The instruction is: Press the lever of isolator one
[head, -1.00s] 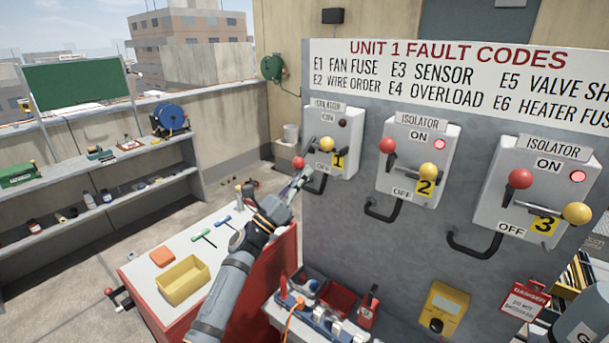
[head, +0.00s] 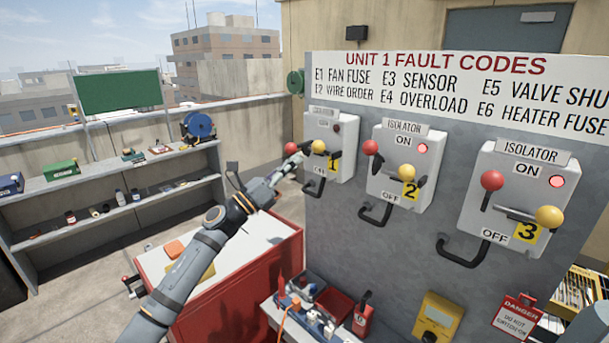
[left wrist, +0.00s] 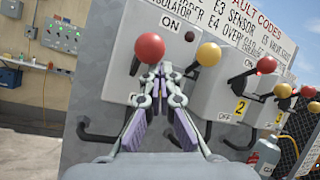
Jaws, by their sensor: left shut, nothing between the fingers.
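Isolator one (head: 342,165) is the grey box at the left of the panel, and its lamp (head: 337,128) is dark. Its lever has a red ball (head: 290,147) at the left; a yellow ball (head: 318,146) sits at nearly the same height in the head view. In the left wrist view the red ball (left wrist: 149,47) stands on a dark stalk, with the yellow ball (left wrist: 208,53) to its right. My left gripper (head: 298,159) is shut and empty; its fingertips (left wrist: 161,72) are just below the red ball. I cannot tell whether they touch it. My right gripper is out of view.
Isolator two (head: 405,150) and isolator three (head: 520,170) stand to the right with lit red lamps. Dark loop handles (head: 376,215) stick out below the boxes. A red cabinet (head: 250,270) with a white top stands below my left arm.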

